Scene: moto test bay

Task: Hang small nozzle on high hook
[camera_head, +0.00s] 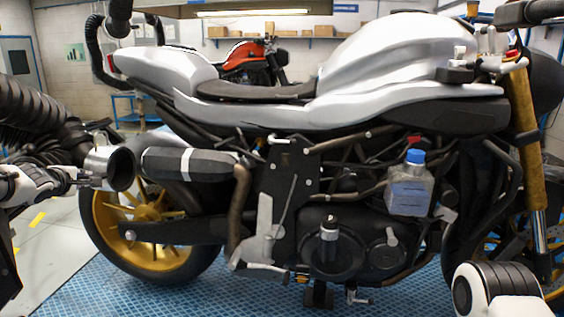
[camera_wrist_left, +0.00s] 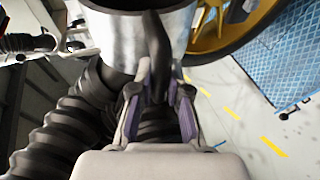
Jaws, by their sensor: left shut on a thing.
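My left gripper (camera_head: 88,182) is at the left of the head view, shut on the dark handle of a silver nozzle (camera_head: 97,162). The nozzle has a wide dark mouth that faces the end of the motorcycle's silencer (camera_head: 190,164). I cannot tell whether they touch. In the left wrist view the fingers (camera_wrist_left: 160,82) close on the handle under the nozzle's shiny metal cup (camera_wrist_left: 115,35). A ribbed black hose (camera_head: 40,110) runs beside my arm. I cannot make out a high hook.
A silver motorcycle (camera_head: 400,60) fills the middle, on a blue patterned mat (camera_head: 85,290). Another black hose (camera_head: 92,50) hangs at the upper left. A blue-capped bottle (camera_head: 410,190) is at the motorcycle's side. Grey floor (camera_head: 50,245) is clear at the lower left.

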